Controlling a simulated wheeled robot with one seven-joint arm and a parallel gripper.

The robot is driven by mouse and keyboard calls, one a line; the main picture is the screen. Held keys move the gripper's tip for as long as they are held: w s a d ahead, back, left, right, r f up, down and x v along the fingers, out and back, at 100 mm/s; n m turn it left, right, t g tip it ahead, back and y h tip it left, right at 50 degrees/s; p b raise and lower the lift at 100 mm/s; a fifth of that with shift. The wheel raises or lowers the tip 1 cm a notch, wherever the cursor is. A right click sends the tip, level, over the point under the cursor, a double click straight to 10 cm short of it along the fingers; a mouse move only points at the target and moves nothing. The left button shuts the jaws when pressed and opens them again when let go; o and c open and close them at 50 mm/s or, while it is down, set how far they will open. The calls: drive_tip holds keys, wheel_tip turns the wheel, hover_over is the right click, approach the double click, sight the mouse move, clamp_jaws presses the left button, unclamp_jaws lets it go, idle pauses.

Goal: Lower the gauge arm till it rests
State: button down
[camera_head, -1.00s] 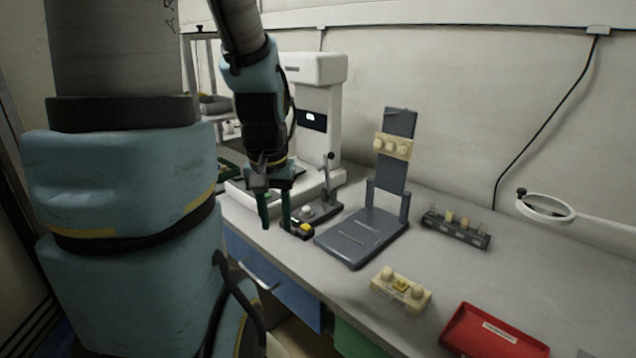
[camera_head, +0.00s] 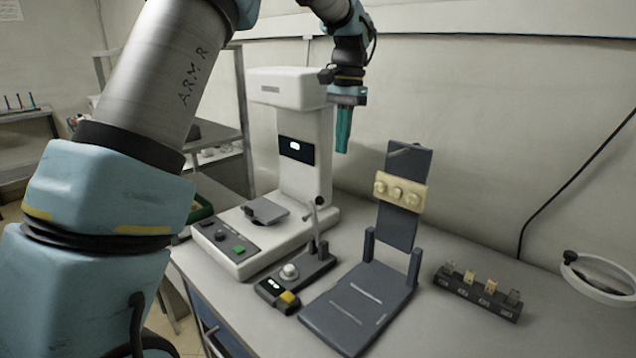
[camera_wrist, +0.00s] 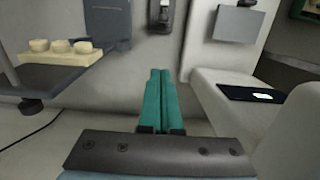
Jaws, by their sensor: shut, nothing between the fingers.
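The gauge (camera_head: 297,275) is a small dark block with a lit display, a white round knob and a yellow button. Its thin arm (camera_head: 316,225), tipped with a black ball, stands steeply upright at the block's back end, clear of the white knob. In the wrist view the gauge (camera_wrist: 163,15) is cut off at the top edge, and I cannot make out its arm there. My gripper (camera_head: 343,151) points down, high behind the gauge and beside the white machine's column, apart from both. Its green fingers (camera_wrist: 160,72) are shut together with nothing between them.
The white machine (camera_head: 321,150) stands left of my gripper. A dark hinged stand (camera_head: 345,315) with a cream block (camera_head: 400,191) on its upright panel is to the right. A rack of small blocks (camera_head: 478,291) and a ring-shaped magnifier (camera_head: 600,278) sit farther right.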

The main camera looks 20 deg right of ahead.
drive_tip(key=s+a+f+p, duration=0.2)
drive_tip(key=a+f+p, duration=0.1)
drive_tip(key=f, duration=0.6)
drive_tip(key=shift+s+a+f, duration=0.15)
drive_tip(key=shift+a+f, duration=0.15)
drive_tip(key=shift+a, duration=0.45)
